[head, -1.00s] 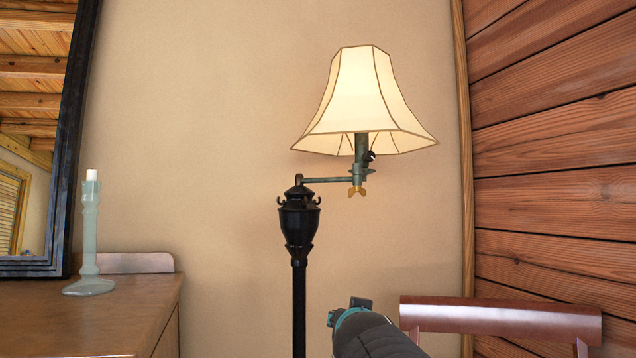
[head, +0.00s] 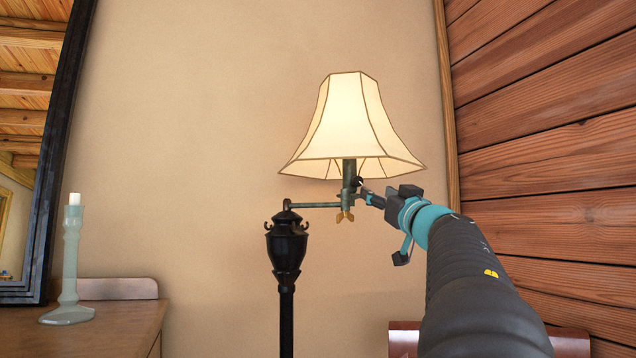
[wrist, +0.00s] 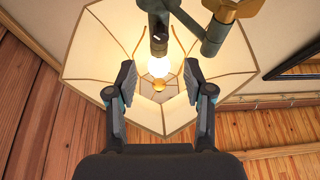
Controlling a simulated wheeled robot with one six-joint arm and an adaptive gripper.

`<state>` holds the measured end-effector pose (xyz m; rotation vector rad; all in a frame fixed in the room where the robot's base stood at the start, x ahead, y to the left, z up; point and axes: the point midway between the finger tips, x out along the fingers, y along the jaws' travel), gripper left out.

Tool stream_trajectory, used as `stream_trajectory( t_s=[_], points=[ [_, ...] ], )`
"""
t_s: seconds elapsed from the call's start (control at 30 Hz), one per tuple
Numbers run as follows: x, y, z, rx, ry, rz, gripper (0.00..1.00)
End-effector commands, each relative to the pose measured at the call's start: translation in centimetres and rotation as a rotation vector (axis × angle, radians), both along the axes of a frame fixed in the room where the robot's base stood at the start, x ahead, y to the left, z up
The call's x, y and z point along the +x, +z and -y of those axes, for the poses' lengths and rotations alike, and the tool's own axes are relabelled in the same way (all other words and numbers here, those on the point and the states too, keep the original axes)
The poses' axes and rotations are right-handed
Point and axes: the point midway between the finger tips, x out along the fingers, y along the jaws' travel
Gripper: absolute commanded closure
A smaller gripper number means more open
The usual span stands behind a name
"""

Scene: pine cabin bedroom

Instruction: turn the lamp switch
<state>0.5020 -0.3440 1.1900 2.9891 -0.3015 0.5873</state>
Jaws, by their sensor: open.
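The floor lamp's shade (head: 350,125) glows, and its lit bulb (wrist: 158,67) shows inside the shade in the wrist view. The lamp switch (head: 357,182), a small dark knob, is on the right of the socket stem just under the shade. In the wrist view the dark stem (wrist: 158,25) comes down from the top edge; I cannot clearly pick out the knob there. My gripper (head: 368,197) is right beside the switch in the head view; contact cannot be told. In the wrist view its two fingers (wrist: 158,84) are apart with nothing held between them.
A brass wing nut (head: 345,216) hangs under the lamp's side arm (head: 315,205), left of my gripper. The black lamp post (head: 287,250) stands below. A dresser (head: 100,328) with a candlestick (head: 70,265) is at left, a chair back (head: 403,340) at lower right, a plank wall (head: 550,150) at right.

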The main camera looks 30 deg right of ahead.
Motion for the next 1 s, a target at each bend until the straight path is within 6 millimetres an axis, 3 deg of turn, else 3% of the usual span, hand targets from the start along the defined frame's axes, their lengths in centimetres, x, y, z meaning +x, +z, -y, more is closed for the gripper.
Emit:
stream_trajectory(
  t_s=[0.2, 0.5, 0.97, 1.0],
  points=[
    [4.0, 1.7, 0.7, 0.001, 0.003, 0.000, 0.48],
    [7.9, 3.4, 1.5, 0.001, 0.000, 0.001, 0.48],
    [8.8, 3.7, 1.7, 0.001, -0.001, 0.000, 0.48],
    [8.8, 3.7, 1.7, 0.001, -0.001, 0.000, 0.53]
  ],
)
